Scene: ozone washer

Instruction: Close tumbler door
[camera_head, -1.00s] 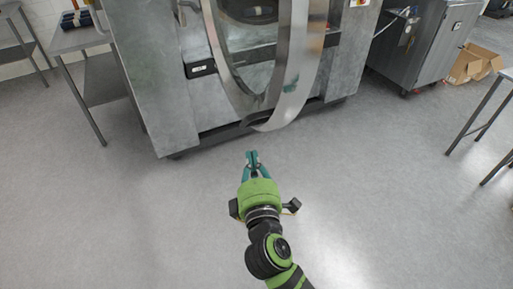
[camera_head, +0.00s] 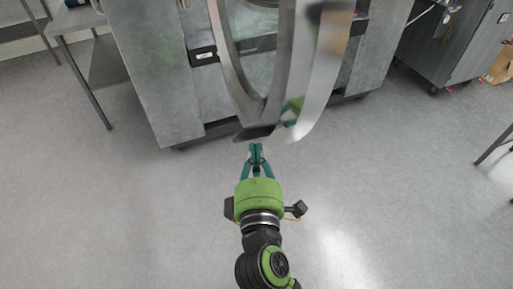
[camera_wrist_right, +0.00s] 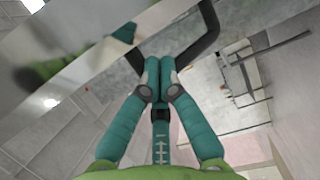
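The tumbler door (camera_head: 310,75) is a large shiny metal ring standing open, swung out from the front of the grey washer (camera_head: 155,75). My right gripper (camera_head: 256,148) is just below the door's lower edge in the head view, with its teal fingertips together. In the right wrist view the gripper (camera_wrist_right: 160,75) shows its two fingers pressed together with nothing seen between them. The door's shiny face (camera_wrist_right: 90,50) fills the upper left there and mirrors the gripper. I cannot tell whether the fingertips touch the door. My left gripper is in neither view.
A metal side table (camera_head: 75,20) stands left of the washer. A grey cabinet on wheels (camera_head: 455,45) is at the right, with a cardboard box (camera_head: 498,66) beyond it. A table leg (camera_head: 495,145) shows at the right edge. The floor in front is clear.

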